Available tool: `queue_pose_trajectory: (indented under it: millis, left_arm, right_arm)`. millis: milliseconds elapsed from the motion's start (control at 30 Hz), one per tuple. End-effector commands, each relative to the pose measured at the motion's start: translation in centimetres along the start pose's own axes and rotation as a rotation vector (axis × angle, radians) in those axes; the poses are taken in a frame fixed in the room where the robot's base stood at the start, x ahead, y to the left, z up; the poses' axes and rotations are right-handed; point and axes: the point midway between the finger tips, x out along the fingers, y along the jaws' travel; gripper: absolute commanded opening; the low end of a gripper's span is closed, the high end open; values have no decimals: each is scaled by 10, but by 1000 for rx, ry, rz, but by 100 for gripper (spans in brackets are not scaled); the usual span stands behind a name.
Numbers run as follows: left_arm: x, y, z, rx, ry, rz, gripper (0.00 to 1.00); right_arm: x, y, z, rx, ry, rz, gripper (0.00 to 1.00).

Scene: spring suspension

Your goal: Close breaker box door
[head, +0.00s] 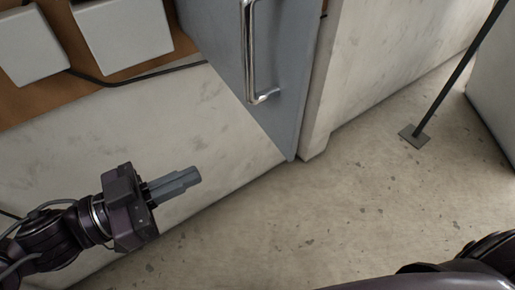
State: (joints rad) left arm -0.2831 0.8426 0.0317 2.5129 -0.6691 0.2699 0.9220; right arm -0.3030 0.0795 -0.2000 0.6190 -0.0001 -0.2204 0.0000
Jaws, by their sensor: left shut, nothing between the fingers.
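The breaker box door (284,60) is a blue-grey metal panel at the top centre of the head view, with a long silver handle (249,55) on its face. The door stands out at an angle from the wall; its upper part is cut off by the frame. My left gripper (190,176) is shut and empty, in front of the pale wall, below and to the left of the door and apart from it. My right gripper is not in view.
Two light boxes (124,30) sit on a brown board (85,84) at the upper left, with a dark cable (140,77) below them. A black post with a square foot (414,136) stands at the right. The speckled floor (330,215) between is clear.

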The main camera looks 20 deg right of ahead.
Motion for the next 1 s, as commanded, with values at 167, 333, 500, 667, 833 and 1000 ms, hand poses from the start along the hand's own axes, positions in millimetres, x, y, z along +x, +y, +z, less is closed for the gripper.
queue_pose_trajectory:
  millis: [167,333,500,667,833,1000]
  left_arm:
    - [12,-1,2,5,5,-1,0]
    - [29,-2,3,6,5,-2,0]
    - [45,-2,3,6,5,-2,0]
    - [72,-2,-5,-1,7,-3,0]
    - [104,-2,-4,-1,4,-1,0]
    - [127,-2,-3,-1,4,-4,0]
  right_arm:
    - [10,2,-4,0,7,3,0]
    - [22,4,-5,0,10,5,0]
    - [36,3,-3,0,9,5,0]
    - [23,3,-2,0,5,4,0]
    - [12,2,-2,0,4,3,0]
    - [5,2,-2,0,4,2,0]
